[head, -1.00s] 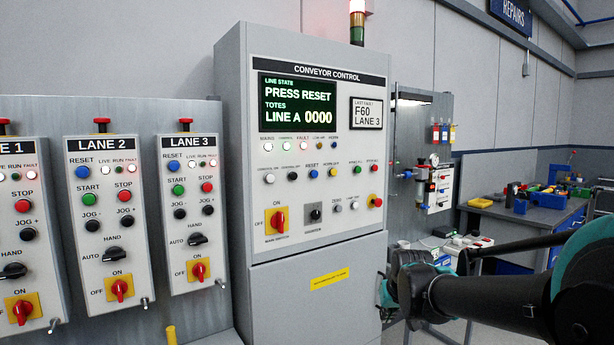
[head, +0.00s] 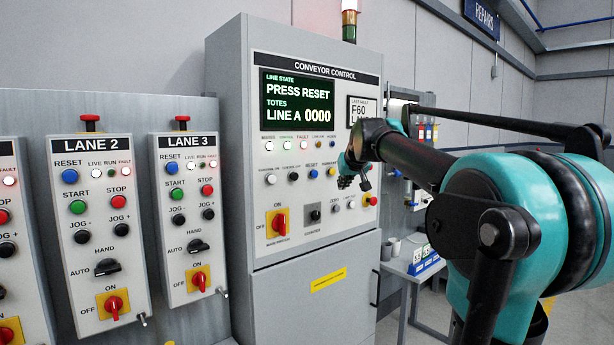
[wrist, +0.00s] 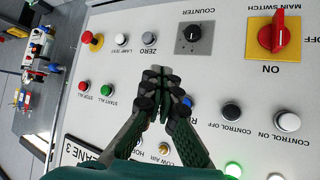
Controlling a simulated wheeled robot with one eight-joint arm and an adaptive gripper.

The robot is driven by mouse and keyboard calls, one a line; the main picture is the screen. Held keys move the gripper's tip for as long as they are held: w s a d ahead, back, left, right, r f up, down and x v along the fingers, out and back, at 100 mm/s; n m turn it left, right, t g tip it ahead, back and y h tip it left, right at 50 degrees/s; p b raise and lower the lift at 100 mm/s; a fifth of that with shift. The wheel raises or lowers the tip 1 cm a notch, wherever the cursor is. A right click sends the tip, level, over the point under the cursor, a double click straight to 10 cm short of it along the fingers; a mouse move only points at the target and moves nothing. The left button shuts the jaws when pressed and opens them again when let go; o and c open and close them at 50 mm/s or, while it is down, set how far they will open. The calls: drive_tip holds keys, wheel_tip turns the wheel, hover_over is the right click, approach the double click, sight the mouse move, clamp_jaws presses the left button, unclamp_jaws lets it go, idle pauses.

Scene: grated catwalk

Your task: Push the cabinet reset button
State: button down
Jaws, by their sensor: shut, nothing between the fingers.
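The grey conveyor control cabinet (head: 235,130) stands in the middle of the head view. My gripper (wrist: 160,75) is shut and empty, in front of the panel and beside the blue button. In the head view my gripper (head: 346,182) is right of it. I cannot tell whether the fingertips touch the panel.
The cabinet screen (head: 297,101) reads PRESS RESET. A black CONTROL OFF button (wrist: 231,111) and a red-orange main switch (head: 277,222) are close by. Lane boxes at left have their own blue RESET buttons (head: 172,168).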

sight(317, 176)
drive_tip(key=shift+w+a+r, duration=0.2)
drive_tip(key=shift+r, duration=0.3)
drive_tip(key=shift+w+a+r, duration=0.15)
drive_tip(key=shift+w+r, duration=0.05)
drive_tip(key=shift+r, duration=0.3)
drive_tip(key=w+a, duration=0.5)
drive_tip(key=w, duration=0.2)
drive_tip(key=shift+w+a, duration=0.15)
idle(1.2)
drive_tip(key=shift+w+a, duration=0.15)
drive_tip(key=shift+w, duration=0.1)
drive_tip(key=shift+w+a, duration=0.5)
drive_tip(key=shift+w, duration=0.15)
idle(1.1)
idle(0.4)
drive_tip(key=shift+s+d, duration=0.75)
drive_tip(key=shift+s, duration=0.25)
